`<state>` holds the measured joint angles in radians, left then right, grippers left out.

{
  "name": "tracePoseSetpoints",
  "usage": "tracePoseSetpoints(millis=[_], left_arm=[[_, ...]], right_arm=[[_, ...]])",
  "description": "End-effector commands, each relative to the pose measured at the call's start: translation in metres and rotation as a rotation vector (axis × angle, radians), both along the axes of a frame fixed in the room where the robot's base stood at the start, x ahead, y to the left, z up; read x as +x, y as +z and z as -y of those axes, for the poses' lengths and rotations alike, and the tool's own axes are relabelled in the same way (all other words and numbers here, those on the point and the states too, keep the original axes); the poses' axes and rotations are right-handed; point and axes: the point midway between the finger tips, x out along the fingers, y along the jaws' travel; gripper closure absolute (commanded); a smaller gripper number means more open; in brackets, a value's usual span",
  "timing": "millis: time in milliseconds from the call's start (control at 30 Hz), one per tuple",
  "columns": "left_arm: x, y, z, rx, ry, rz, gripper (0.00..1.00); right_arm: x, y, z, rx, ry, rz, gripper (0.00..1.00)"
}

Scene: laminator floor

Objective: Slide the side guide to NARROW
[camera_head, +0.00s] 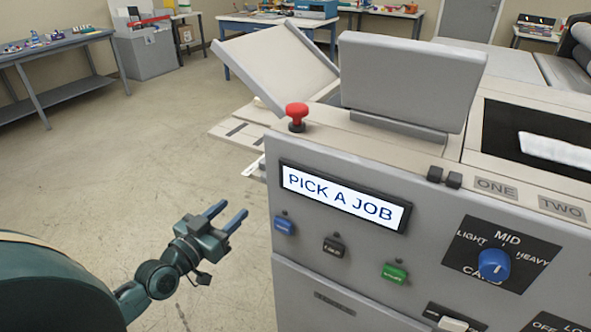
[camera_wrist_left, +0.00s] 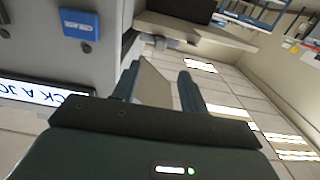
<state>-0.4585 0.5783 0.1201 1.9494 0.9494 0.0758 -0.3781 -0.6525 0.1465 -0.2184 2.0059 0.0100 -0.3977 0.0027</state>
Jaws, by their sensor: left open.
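I cannot make out a side guide or a NARROW mark for certain in either view. A flat feed table (camera_head: 226,131) with dark slots sticks out from the left end of the grey laminator (camera_head: 292,255), partly hidden behind the machine's corner. My left gripper (camera_head: 229,213) is open and empty, in the air left of the front panel and below the table's level. In the left wrist view, its two fingers (camera_wrist_left: 158,88) are apart with nothing held between them. My right gripper is not in view.
The panel carries a display (camera_head: 345,196) reading PICK A JOB, a blue button (camera_head: 285,226), a black button (camera_head: 334,246), a green button (camera_head: 394,273) and a blue knob (camera_head: 494,264). A red mushroom button (camera_head: 297,112) stands on the top corner. The floor (camera_head: 130,170) at left is clear.

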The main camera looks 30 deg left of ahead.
Motion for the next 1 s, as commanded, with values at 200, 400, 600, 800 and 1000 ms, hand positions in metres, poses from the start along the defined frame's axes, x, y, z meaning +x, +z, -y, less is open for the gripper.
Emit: tracePoseSetpoints(millis=[200,400,600,800,1000], left_arm=[[0.014,0.004,-0.002,-0.004,0.005,0.009,0.56],[0.048,0.005,0.001,-0.004,0.005,0.011,0.56],[0.086,0.005,0.004,-0.004,0.004,0.010,0.56],[0.116,0.003,0.007,-0.003,0.004,0.008,0.56],[0.130,0.002,0.008,-0.003,0.003,0.007,0.56]], right_arm=[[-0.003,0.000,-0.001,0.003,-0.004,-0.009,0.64],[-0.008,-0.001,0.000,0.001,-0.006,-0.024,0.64],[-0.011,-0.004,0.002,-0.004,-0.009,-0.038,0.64],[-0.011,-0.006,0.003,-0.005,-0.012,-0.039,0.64],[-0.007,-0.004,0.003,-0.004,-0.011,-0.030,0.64]])
